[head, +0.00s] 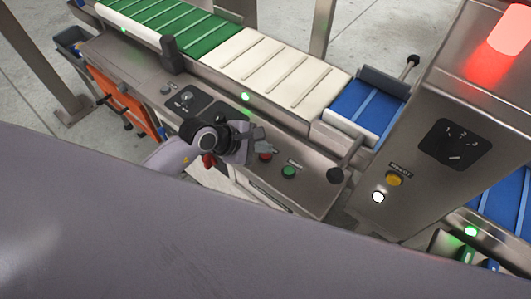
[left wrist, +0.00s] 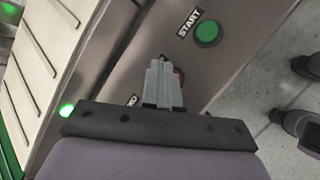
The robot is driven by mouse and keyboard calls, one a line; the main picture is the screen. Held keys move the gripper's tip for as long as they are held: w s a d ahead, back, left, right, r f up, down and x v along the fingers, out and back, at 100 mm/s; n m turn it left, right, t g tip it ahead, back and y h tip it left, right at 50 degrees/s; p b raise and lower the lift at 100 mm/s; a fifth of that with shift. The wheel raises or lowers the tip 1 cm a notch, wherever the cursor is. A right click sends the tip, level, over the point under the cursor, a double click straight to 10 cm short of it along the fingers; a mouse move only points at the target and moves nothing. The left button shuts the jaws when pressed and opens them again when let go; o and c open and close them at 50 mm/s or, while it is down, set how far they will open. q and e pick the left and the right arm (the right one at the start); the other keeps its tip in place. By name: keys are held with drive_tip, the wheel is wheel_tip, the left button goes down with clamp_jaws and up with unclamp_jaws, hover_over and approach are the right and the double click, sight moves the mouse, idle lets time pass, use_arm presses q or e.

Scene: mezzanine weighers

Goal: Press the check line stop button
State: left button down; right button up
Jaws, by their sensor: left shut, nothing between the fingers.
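The check line's red button (head: 265,156) sits on the steel front panel, just left of the green START button (head: 288,171). In the left wrist view only an edge of the red button (left wrist: 180,76) shows, beside and partly behind my fingers; its label is mostly hidden. The green button (left wrist: 207,33) is clear there. My left gripper (head: 260,142) is shut and empty, its fingertips over the panel close to the red button. I cannot tell whether they touch it. My right gripper is not in view.
A conveyor with green, white (head: 275,65) and blue belt sections runs behind the panel. A steel cabinet (head: 445,110) with a glowing red lamp (head: 512,32), a dial and a yellow RESET button (head: 393,179) stands at right.

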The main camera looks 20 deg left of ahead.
sight(262, 157)
use_arm(q)
drive_tip(key=shift+f, duration=0.15)
drive_tip(key=shift+f+b, duration=0.3)
drive_tip(key=shift+b, duration=0.1)
drive_tip(key=shift+f+b, duration=0.35)
drive_tip(key=shift+f, duration=0.1)
idle(0.8)
drive_tip(key=shift+r, duration=0.1)
drive_tip(key=shift+r+p, duration=0.75)
drive_tip(key=shift+r, duration=0.05)
wheel_tip(262, 157, up, 5)
drive_tip(key=p, duration=0.4)
idle(0.8)
